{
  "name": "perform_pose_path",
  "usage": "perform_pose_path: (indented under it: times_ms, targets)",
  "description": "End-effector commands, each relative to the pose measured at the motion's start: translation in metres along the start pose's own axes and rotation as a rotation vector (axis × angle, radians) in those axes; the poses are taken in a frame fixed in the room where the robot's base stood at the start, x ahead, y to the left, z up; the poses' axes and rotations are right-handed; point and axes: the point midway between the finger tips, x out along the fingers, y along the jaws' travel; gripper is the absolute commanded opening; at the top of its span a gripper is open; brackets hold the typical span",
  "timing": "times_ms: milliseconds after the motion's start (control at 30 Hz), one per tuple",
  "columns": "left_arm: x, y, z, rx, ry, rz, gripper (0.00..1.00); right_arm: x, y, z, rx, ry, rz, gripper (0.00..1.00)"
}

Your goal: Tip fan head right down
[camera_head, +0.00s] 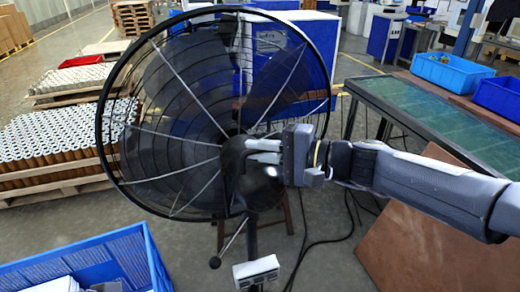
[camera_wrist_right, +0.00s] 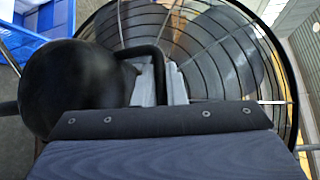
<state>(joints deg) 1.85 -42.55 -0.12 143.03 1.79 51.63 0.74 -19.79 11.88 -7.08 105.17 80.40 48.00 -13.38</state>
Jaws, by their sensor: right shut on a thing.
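A large black fan head (camera_head: 180,150) with a round wire cage fills the left middle of the head view. It stands on a dark pole with a control box (camera_head: 256,272) low on it. My right gripper (camera_head: 250,150) comes in from the right and is shut at the back of the fan's hub, on the fan's handle. In the right wrist view the gripper's fingers (camera_wrist_right: 158,85) are at a black bent handle (camera_wrist_right: 145,52) beside the round black motor housing (camera_wrist_right: 75,88). The cage (camera_wrist_right: 215,50) shows behind. The exact grip is partly hidden. My left gripper is out of view.
A blue crate (camera_head: 150,255) stands at the lower left. Pallets of filter cartridges (camera_head: 60,130) stand behind the fan at left. A green-topped table (camera_head: 440,115) with blue bins (camera_head: 452,70) is at right. Cables (camera_head: 350,215) lie on the floor near a brown board (camera_head: 430,250).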

Motion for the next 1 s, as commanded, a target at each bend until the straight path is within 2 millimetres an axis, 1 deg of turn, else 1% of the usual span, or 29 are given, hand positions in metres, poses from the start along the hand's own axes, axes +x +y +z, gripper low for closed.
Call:
perform_pose_path:
  times_ms: [67,167,267,400,600,700,833,1000]
  targets:
    - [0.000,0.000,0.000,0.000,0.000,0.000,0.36,0.000,0.000,0.000,0.000,0.000,0.001,0.00]
    - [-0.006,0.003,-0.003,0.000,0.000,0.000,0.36,0.001,-0.004,-0.001,0.012,0.000,0.012,0.00]
    - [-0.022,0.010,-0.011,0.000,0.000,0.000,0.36,0.003,-0.013,-0.003,0.046,0.000,0.046,0.00]
    - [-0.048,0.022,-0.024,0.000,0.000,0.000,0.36,0.009,-0.022,-0.009,0.117,0.004,0.119,0.00]
    - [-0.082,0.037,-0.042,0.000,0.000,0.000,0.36,0.019,-0.030,-0.018,0.217,0.007,0.215,0.00]
    - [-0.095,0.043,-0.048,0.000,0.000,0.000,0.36,0.023,-0.031,-0.023,0.258,0.008,0.256,0.00]
    - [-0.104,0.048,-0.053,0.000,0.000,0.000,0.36,0.027,-0.029,-0.027,0.292,0.010,0.291,0.00]
    - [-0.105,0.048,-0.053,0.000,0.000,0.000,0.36,0.029,-0.026,-0.029,0.306,0.012,0.302,0.00]
